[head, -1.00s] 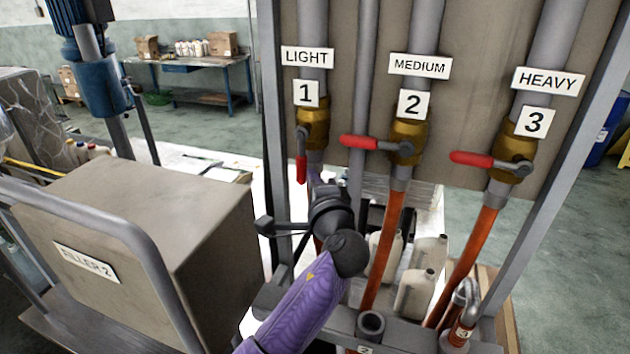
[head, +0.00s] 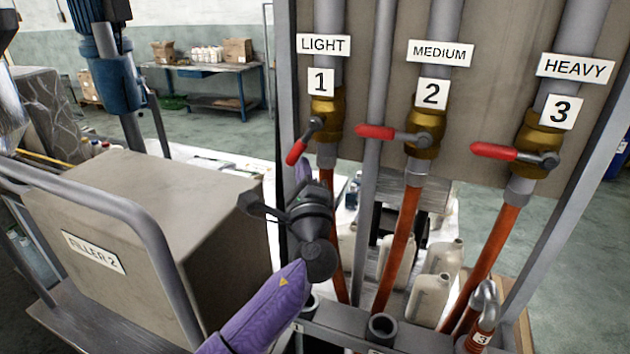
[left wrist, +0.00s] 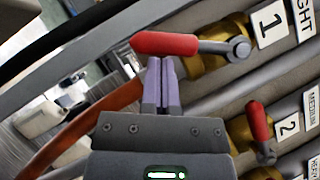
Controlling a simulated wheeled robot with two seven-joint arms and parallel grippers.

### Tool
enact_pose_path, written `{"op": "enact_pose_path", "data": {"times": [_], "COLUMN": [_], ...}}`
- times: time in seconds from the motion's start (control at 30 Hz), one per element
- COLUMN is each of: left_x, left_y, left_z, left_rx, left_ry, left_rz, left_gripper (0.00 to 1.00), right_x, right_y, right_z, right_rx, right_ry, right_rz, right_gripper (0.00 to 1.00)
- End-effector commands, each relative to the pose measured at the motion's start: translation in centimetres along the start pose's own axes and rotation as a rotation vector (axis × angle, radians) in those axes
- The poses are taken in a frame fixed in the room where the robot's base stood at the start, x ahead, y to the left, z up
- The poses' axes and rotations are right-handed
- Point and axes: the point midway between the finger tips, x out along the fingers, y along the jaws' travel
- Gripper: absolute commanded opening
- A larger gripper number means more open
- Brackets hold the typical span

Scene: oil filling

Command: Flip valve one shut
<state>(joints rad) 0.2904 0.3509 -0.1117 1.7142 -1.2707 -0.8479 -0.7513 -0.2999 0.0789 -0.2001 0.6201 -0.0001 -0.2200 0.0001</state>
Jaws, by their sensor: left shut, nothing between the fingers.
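Valve one (head: 328,112) is a brass valve on the left pipe, under the "LIGHT" and "1" labels. Its red-tipped handle (head: 298,151) slants down and to the left from the pivot, between along the pipe and across it. In the left wrist view the red handle (left wrist: 165,43) lies just past my fingertips. My left gripper (head: 303,168) is shut and empty, with its purple fingers just below the handle's end. In the left wrist view the fingertips (left wrist: 160,62) touch or nearly touch the grip's underside. My right gripper is not in view.
Valve two's red handle (head: 375,132) and valve three's (head: 493,151) point left across their pipes. A grey post (head: 370,160) stands between valves one and two. The Filler 2 box (head: 150,215) is at left. Several pale jugs (head: 432,292) stand below.

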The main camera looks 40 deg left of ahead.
Motion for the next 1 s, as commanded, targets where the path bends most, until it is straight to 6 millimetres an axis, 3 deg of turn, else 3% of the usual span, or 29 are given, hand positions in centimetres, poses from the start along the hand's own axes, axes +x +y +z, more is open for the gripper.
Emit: {"op": "enact_pose_path", "data": {"times": [0.37,0.8,1.0], "left_x": [1.5,3.4,3.9], "left_y": [1.0,0.3,-0.3], "left_z": [2.3,5.1,6.0], "left_rx": [0.300,0.627,0.630], "left_ry": [-0.003,-0.002,-0.003], "left_rz": [-0.200,-0.417,-0.421], "left_gripper": [0.00,0.00,0.00], "right_x": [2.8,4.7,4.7], "right_y": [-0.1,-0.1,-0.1], "right_z": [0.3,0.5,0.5], "right_rx": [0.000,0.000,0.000], "right_ry": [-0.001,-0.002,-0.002], "right_rz": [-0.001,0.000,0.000], "right_gripper": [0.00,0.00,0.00]}}
